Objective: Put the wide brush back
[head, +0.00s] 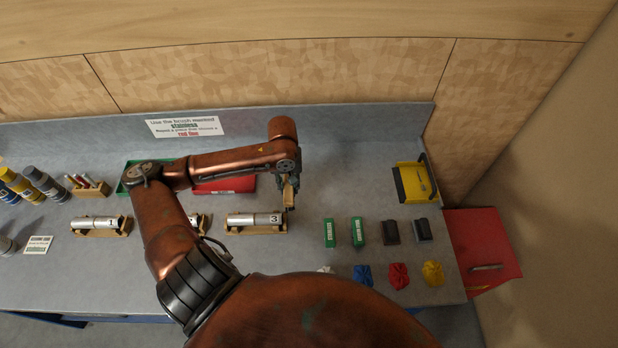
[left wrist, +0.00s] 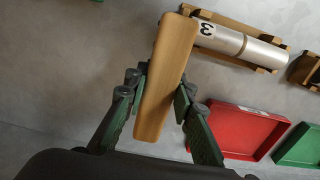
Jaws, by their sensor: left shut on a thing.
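My left gripper (head: 289,190) is above the bench, just right of the silver cylinder marked 3 (head: 262,219). It is shut on a long, flat wooden piece that looks like the wide brush (head: 288,195). In the left wrist view the wide brush (left wrist: 166,75) stands out between the green fingers (left wrist: 158,92). No bristles show, and its far end overlaps the wooden cradle near the cylinder (left wrist: 225,38) in the picture. I cannot tell whether they touch. My right gripper is not in view.
Green labelled blocks (head: 329,233) and dark blocks (head: 390,232) lie right of the gripper. Coloured cloths (head: 398,275) lie in front. A red tray (head: 225,186) is behind my arm. A yellow dustpan-like thing (head: 416,182) is at the right. Bare bench lies between it and the gripper.

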